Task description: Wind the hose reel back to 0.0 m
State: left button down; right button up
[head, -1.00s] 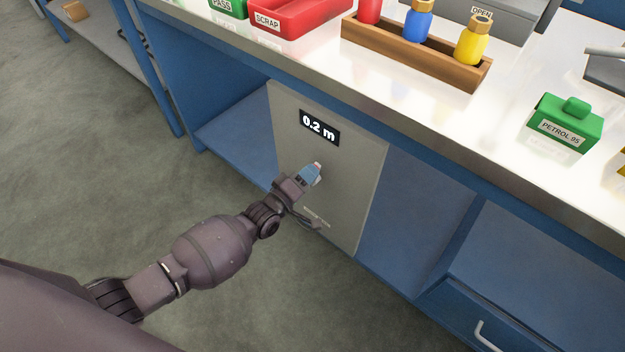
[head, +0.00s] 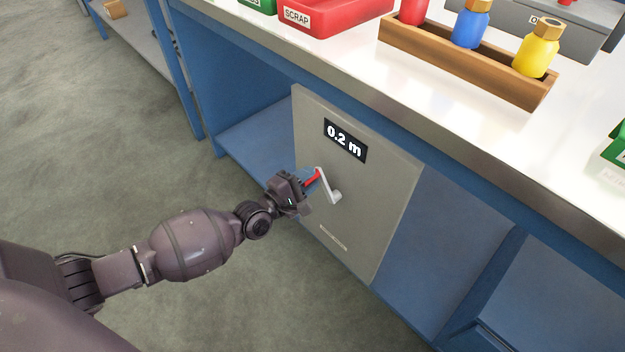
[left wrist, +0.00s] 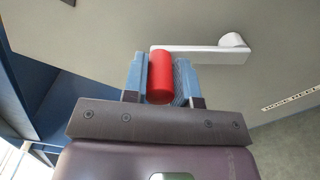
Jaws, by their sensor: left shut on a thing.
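The hose reel shows as a grey panel (head: 375,215) under the workbench, with a black display (head: 345,141) that reads 0.2 m. A silver crank arm (head: 328,187) with a red handle (head: 312,180) sticks out of the panel below the display. My left gripper (head: 307,181) is shut on the red handle. In the left wrist view the red handle (left wrist: 160,77) sits between the two blue fingers, and the silver crank arm (left wrist: 200,54) runs right to its hub. The hose itself is not visible. My right gripper is not in view.
The bright bench top (head: 420,85) overhangs the panel. On it stand a red SCRAP tray (head: 335,18), a wooden rack (head: 460,65) with red, blue and yellow bottles, and a grey box (head: 590,35). Blue shelf space lies on both sides of the panel; the floor is open at left.

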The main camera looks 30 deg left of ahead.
pick_arm(q)
jog(key=shift+a+f+n, duration=0.25)
jog(key=shift+n, duration=0.05)
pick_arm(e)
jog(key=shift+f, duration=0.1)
pick_arm(q)
jog(key=shift+w, duration=0.1)
jog(key=c, duration=0.9)
grip_release()
jog(key=shift+r, duration=0.1)
jog(key=p+v, duration=0.1)
jog(key=v, duration=0.9)
jog(key=shift+s, duration=0.4)
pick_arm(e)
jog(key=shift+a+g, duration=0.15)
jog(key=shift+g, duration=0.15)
pick_arm(q)
jog(key=shift+a, duration=0.15)
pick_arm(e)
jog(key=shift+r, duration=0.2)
